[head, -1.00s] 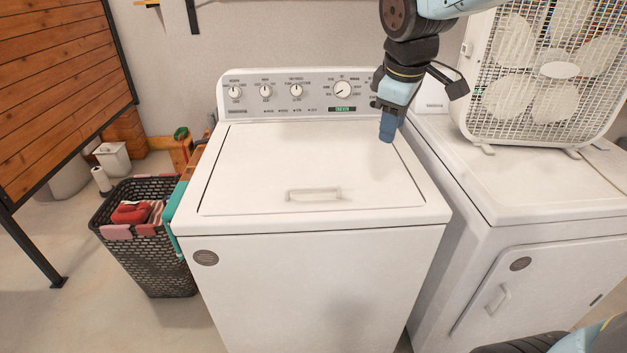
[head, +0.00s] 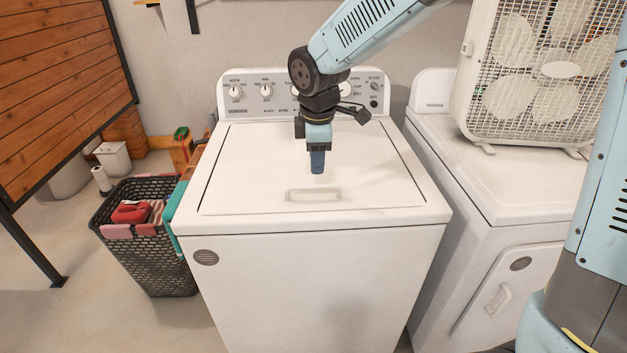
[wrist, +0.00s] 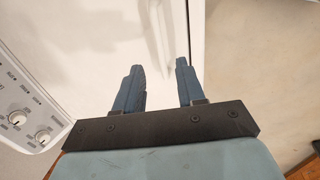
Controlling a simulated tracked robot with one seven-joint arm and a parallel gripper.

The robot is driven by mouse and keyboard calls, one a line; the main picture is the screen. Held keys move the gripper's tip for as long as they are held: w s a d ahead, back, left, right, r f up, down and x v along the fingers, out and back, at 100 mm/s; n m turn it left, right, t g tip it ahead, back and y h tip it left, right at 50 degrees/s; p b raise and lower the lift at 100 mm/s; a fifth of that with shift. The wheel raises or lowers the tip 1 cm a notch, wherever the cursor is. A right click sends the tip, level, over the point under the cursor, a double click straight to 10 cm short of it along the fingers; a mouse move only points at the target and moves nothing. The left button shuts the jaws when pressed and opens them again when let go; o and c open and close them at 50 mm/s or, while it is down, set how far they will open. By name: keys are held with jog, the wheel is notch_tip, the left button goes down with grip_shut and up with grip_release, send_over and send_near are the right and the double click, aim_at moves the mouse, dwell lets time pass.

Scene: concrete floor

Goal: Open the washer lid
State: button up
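The white washer (head: 320,280) stands in the middle of the head view. Its flat top lid (head: 250,165) is closed. A white bar handle (head: 313,194) lies near the lid's front edge. My gripper (head: 317,171) points down above the lid, behind the handle in the picture; in the head view its fingers overlap each other. In the wrist view my gripper (wrist: 160,64) has its two blue fingers apart with nothing between them. The pale handle (wrist: 156,28) shows beyond the fingertips there, apart from them.
A control panel with knobs (head: 266,90) rises behind the lid. A second white machine (head: 480,180) stands to the right, with a box fan (head: 545,75) on it. A dark laundry basket (head: 150,245) with red items is at the left. The space above the lid is otherwise clear.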

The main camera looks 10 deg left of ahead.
aim_at(316, 186)
jog(key=f, duration=0.2)
jog(key=w+f, duration=0.1)
jog(key=f, duration=0.5)
jog(key=shift+w+a, duration=0.2)
jog(key=shift+w, duration=0.1)
jog(key=shift+r, duration=0.1)
grip_shut()
